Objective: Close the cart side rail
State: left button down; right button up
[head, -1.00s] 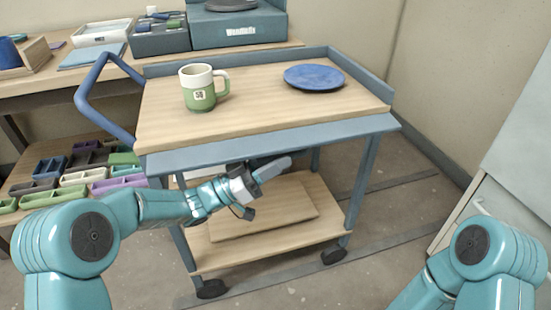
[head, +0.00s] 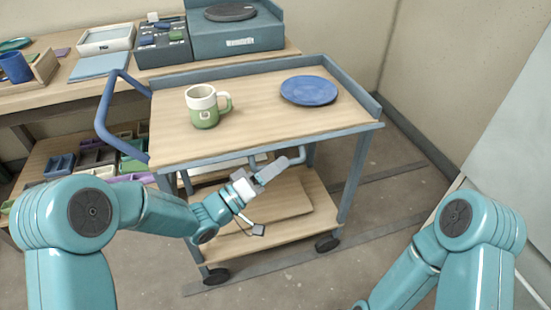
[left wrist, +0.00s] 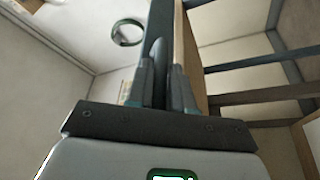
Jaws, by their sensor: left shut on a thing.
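The cart (head: 250,130) stands in front of me with a wooden top and blue-grey edging. Its near side shows only a thin blue-grey strip, the side rail (head: 330,137), with nothing standing above the top there. My left gripper (head: 270,171) is below that near edge, beside a curved blue-grey bar (head: 298,156). In the left wrist view, its fingers (left wrist: 168,90) are closed on a blue-grey strip (left wrist: 158,30) beside the wooden edge. The strip appears to be part of the rail; its hinge is hidden. My right gripper is out of view.
A green-and-white mug (head: 203,112) and a blue plate (head: 309,91) stand on the cart top. The lower shelf (head: 275,225) is below my left gripper. A workbench (head: 60,88) stands behind at left. Floor is clear to the right of the cart.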

aim_at(273, 150)
pick_arm(q)
jog(key=r+n+y+p, duration=0.1)
jog(key=n+p, duration=0.1)
jog(key=p, duration=0.1)
jog(key=w+r+n+y+p, duration=0.1)
jog(key=n+p, duration=0.2)
jog(key=p, duration=0.1)
jog(key=r+n+p, duration=0.1)
jog(key=n+p, duration=0.1)
jog(key=p, duration=0.1)
jog(key=shift+w+a+r+n+g+y, duration=0.2)
jog(key=shift+a+r+n+g+y, duration=0.1)
jog(key=shift+r+n+y, duration=0.1)
jog(key=shift+w+n+g+p, duration=0.3)
jog(key=shift+n+p, duration=0.5)
jog(key=shift+p, duration=0.5)
jog(key=c, duration=1.1)
grip_release()
jog(key=v, duration=1.6)
jog(key=shift+s+r+p, duration=0.2)
jog(key=shift+s+p, duration=0.05)
jog(key=shift+p, duration=0.15)
jog(key=shift+a, duration=0.1)
